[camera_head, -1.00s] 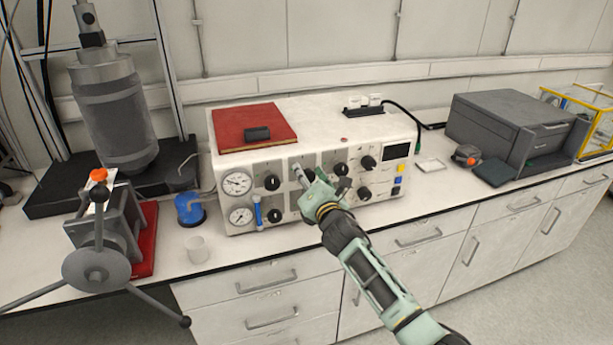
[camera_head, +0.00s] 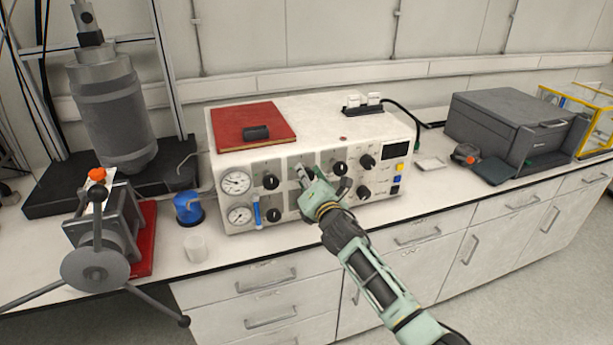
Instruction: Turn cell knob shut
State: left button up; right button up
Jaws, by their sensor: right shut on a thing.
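A white control box (camera_head: 330,125) stands on the bench with two round gauges at its left and several black knobs (camera_head: 340,168) on its front panel. My right gripper (camera_head: 302,176) is at the middle of that panel, shut on a knob. The gripper covers most of the knob, so its pointer cannot be read. Black knobs to the left (camera_head: 271,181) and right of the gripper stand free. My left gripper is not in view.
A red book (camera_head: 232,124) with a small black item lies on the box. Left are a blue-capped vessel (camera_head: 187,208), a clear beaker (camera_head: 196,248) and a grey clamp stand with long handles (camera_head: 97,268). A dark grey case (camera_head: 510,130) stands right. The bench's front strip is mostly clear.

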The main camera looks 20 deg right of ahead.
jog(key=m, duration=0.2)
jog(key=r+m, duration=0.1)
jog(key=m, duration=0.1)
jog(key=shift+m, duration=0.3)
jog(key=m, duration=0.4)
jog(key=shift+w+d+r+m, duration=0.1)
jog(key=shift+r+m, duration=0.05)
jog(key=shift+m, duration=0.15)
jog(key=m, duration=0.3)
jog(key=shift+d+m, duration=0.15)
jog(key=shift+m, duration=0.15)
jog(key=shift+d+m, duration=0.2)
jog(key=shift+m, duration=2.1)
jog(key=o, duration=1)
jog(key=shift+d, duration=0.15)
jog(key=shift+f, duration=0.25)
jog(key=shift+f, duration=0.2)
